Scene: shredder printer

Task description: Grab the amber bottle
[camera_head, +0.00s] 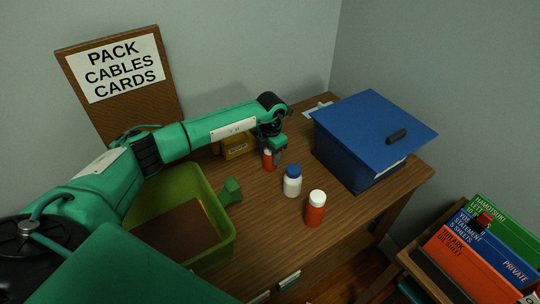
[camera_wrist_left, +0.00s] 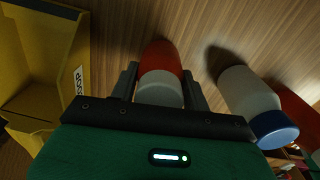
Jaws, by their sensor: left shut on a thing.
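A small orange-red amber bottle (camera_head: 268,161) with a white cap stands on the wooden desk near the yellow box. My left gripper (camera_head: 274,151) reaches over the desk from the left and is shut on this bottle. In the left wrist view the amber bottle (camera_wrist_left: 161,68) sits between the two fingers, its pale cap closest to the palm. A second, similar orange-red bottle (camera_head: 315,210) with a white cap stands apart, closer to the front edge. My right gripper is not in view.
A white bottle with a blue cap (camera_head: 292,181) stands between the two orange-red bottles; it is close beside the fingers in the wrist view (camera_wrist_left: 249,100). A yellow box (camera_head: 238,147) is to the left. A green bin (camera_head: 222,222) and blue lidded box (camera_head: 345,153) flank the bottles.

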